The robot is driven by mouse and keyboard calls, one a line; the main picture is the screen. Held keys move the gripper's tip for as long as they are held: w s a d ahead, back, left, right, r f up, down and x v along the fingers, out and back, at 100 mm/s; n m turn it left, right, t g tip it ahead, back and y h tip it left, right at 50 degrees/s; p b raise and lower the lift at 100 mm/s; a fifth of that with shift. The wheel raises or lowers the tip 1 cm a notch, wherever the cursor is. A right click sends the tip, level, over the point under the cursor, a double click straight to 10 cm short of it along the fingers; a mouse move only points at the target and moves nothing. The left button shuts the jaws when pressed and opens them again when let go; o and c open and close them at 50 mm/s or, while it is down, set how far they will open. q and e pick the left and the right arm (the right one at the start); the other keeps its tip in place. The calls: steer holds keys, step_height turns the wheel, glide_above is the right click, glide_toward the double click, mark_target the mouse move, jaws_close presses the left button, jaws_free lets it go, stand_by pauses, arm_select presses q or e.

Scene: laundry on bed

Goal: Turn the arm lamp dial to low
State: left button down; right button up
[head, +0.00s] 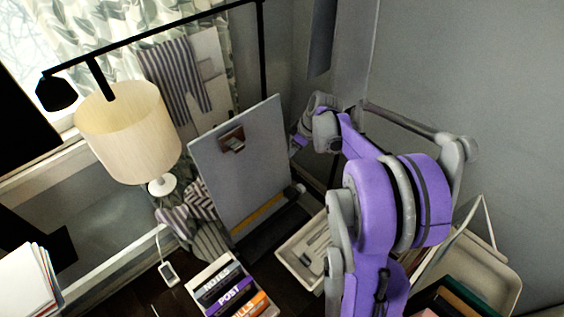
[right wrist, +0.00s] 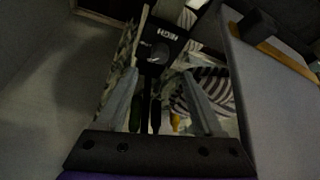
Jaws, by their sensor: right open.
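The arm lamp (head: 150,39) is black; its long arm crosses the top left of the head view, with a small lamp head (head: 57,93) at its left end. In the right wrist view a black control box (right wrist: 150,36) carries a grey round dial (right wrist: 159,53) and white lettering that reads "HIGH"; other markings are too small to read. My left gripper is not in view.
A grey clipboard-like board (head: 240,175) stands close by my right gripper. A table lamp with a cream shade (head: 128,130), striped cloth (head: 178,75), a labelled organiser box (head: 232,290) and a pale tray (head: 300,258) are around. A grey wall (head: 480,90) is at right.

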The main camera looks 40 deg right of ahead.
steer(key=x, duration=0.8)
steer(key=shift+f, duration=0.15)
jaws_close()
